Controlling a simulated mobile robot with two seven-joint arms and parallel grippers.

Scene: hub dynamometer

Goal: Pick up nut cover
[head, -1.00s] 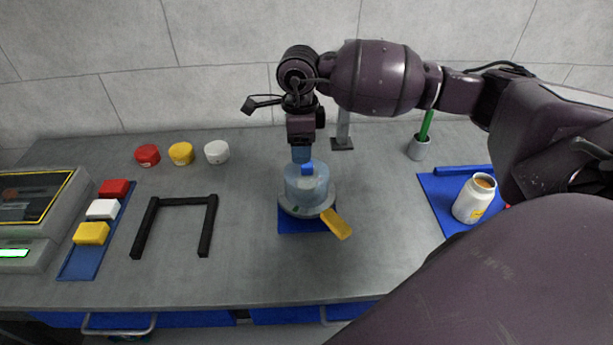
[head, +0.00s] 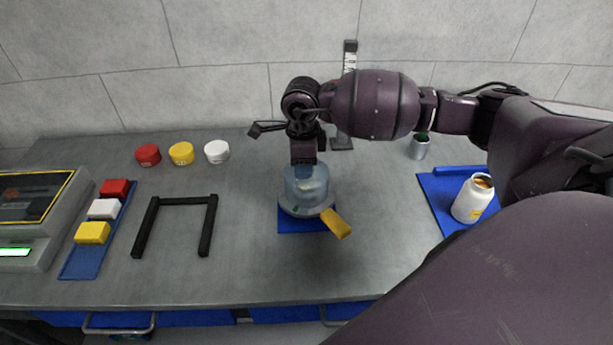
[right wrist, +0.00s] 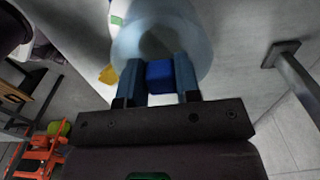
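The nut cover is a translucent pale-blue dome (head: 306,186) with a blue knob on top. It sits on a round grey base on a blue mat, right of the black frame in the head view. My right gripper (head: 304,163) points straight down over it, its fingers hidden at the cover's top. In the right wrist view, the blue knob (right wrist: 160,76) is between the two blue fingers of my right gripper (right wrist: 161,78). The fingers are close on both sides; I cannot tell whether they press on it. My left gripper is not in view.
A yellow handle (head: 336,223) sticks out from the base at lower right. A black U-shaped frame (head: 183,200) lies to the left. A white jar (head: 472,199) stands on a blue tray at right. Red, yellow and white caps stand at the back left.

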